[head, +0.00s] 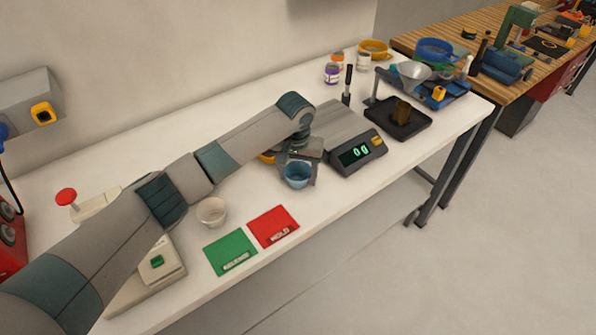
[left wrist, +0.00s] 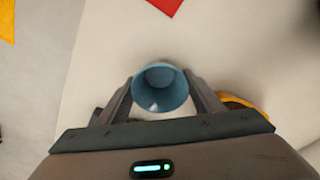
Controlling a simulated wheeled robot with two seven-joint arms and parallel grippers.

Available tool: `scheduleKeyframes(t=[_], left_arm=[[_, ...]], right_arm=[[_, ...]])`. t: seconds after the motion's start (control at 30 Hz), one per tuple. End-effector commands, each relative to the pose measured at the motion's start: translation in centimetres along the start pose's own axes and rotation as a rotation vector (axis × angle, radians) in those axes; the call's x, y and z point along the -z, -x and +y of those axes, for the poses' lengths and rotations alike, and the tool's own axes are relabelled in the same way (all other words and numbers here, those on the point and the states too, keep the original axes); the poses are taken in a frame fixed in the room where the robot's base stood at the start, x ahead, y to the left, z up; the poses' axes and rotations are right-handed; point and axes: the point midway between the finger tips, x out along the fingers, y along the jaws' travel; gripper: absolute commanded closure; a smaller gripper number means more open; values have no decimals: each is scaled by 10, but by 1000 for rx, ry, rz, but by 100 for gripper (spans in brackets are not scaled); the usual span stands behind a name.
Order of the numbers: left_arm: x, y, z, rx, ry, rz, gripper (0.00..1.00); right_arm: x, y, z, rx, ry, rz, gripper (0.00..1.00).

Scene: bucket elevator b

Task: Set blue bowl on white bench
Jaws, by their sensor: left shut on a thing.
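The blue bowl (head: 297,177) is small and cup-like, and it sits between the fingers of my left gripper (head: 298,168), near the front edge of the white bench (head: 345,200). In the left wrist view the fingers close on both sides of the blue bowl (left wrist: 160,80), with its open mouth facing the camera. A small pale patch shows inside it. I cannot tell whether its base touches the bench top. My right gripper is out of view.
A scale (head: 357,153) stands right of the bowl. A red card (head: 273,227), a green card (head: 230,252) and a cream bowl (head: 211,211) lie to the left. A yellow item (head: 267,157) is partly hidden behind my gripper. Clear bench lies in front.

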Motion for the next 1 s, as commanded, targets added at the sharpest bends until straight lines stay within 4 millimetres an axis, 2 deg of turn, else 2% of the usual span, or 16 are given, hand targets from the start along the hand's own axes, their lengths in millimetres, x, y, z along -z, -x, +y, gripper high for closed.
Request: scheduleKeyframes(t=[0.4, 0.43, 0.5, 0.83, 1.0], left_arm=[[0, -4, 0, -1, 0, 2, 65], [0, -4, 0, -1, 0, 2, 38], [0, -4, 0, 0, -1, 2, 21], [0, -4, 0, 0, -1, 2, 21], [0, 3, 0, -1, -1, 2, 21]], right_arm=[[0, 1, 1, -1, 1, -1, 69], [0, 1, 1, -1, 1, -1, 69], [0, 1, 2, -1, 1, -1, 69], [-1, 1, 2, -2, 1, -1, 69], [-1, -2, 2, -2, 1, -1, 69]])
